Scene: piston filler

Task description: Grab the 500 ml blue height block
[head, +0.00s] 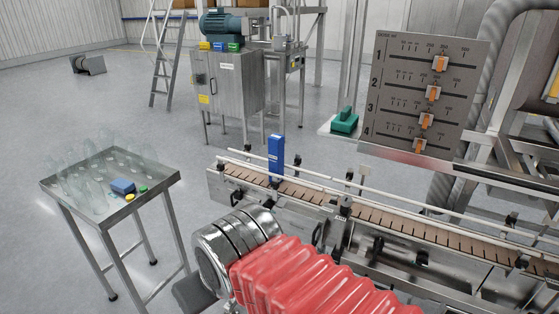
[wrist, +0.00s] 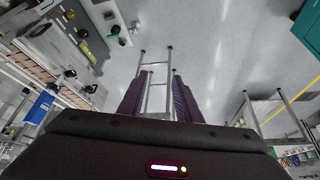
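A tall blue block (head: 276,157) stands upright at the far left part of the conveyor, by its rail. A blue block with a pale mark also shows at the left of the wrist view (wrist: 41,106). I cannot read a 500 ml label on either. My gripper (wrist: 156,98) shows two dark purple fingers with a clear gap between them, empty, with floor and a ladder beyond. It is apart from the blue blocks. My gripper's fingers are not clearly seen in the head view.
The table (head: 165,179) also holds clear bottles and small yellow and green pieces. The conveyor (head: 400,205) has side rails. A slider panel (head: 420,92) stands at right, and a green block (head: 345,121) sits on a stand. A cabinet (head: 228,82) and ladder (head: 168,60) are behind.

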